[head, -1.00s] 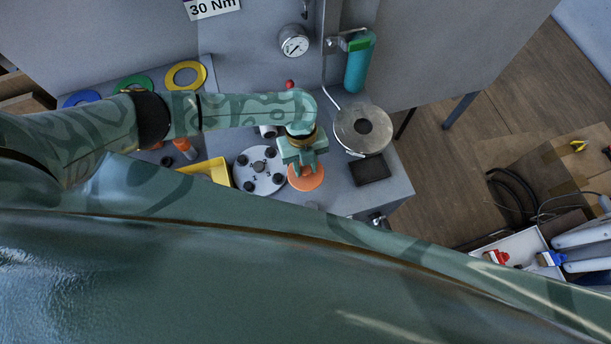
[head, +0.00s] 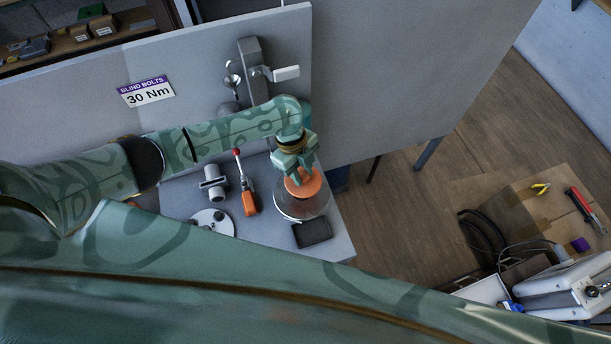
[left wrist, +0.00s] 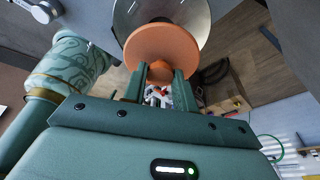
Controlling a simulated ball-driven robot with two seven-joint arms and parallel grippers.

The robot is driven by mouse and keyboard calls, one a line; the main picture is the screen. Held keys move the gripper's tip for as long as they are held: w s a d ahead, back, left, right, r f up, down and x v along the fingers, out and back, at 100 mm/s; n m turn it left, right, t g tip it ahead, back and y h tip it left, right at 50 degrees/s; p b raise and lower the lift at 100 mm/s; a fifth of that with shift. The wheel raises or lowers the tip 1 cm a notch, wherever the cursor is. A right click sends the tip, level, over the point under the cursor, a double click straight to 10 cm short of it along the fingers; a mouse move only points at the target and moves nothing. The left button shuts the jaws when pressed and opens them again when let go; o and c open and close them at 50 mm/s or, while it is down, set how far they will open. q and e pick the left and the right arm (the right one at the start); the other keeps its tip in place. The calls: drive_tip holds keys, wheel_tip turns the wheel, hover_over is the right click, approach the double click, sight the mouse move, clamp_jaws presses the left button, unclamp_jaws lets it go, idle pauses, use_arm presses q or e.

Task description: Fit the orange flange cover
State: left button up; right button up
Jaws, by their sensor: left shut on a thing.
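The orange flange cover (head: 304,187) is a round disc with a knob on its back. My left gripper (head: 296,168) is shut on that knob. In the left wrist view the cover (left wrist: 158,42) sits in front of the fingers (left wrist: 160,74). The round metal flange (head: 301,209) stands at the bench's right end, and the cover is in front of it or above it. I cannot tell whether they touch. The flange also shows behind the cover in the left wrist view (left wrist: 195,12). Its centre hole is hidden. My right gripper is not in view.
A black pad (head: 312,233) lies close to the flange. A grey panel (head: 400,80) rises behind.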

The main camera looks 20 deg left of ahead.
use_arm(q)
drive_tip(key=shift+s+a, duration=0.25)
drive_tip(key=shift+a, duration=0.1)
drive_tip(key=shift+w+d, duration=0.15)
drive_tip(key=shift+d, duration=0.05)
drive_tip(key=shift+r, duration=0.1)
drive_tip(key=shift+f, duration=0.3)
drive_tip(key=b+x, duration=0.2)
drive_tip(key=x, duration=0.1)
drive_tip(key=a+b+x, duration=0.1)
drive_tip(key=b+x, duration=0.1)
drive_tip(key=shift+w, duration=0.25)
drive_tip(key=shift+f, duration=0.25)
drive_tip(key=shift+a, duration=0.1)
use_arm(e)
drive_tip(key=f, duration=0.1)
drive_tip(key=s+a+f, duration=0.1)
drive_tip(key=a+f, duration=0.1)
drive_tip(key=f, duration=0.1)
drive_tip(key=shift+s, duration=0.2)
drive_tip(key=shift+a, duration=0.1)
use_arm(q)
drive_tip(key=shift+f+b, duration=0.45)
drive_tip(key=shift+f, duration=0.05)
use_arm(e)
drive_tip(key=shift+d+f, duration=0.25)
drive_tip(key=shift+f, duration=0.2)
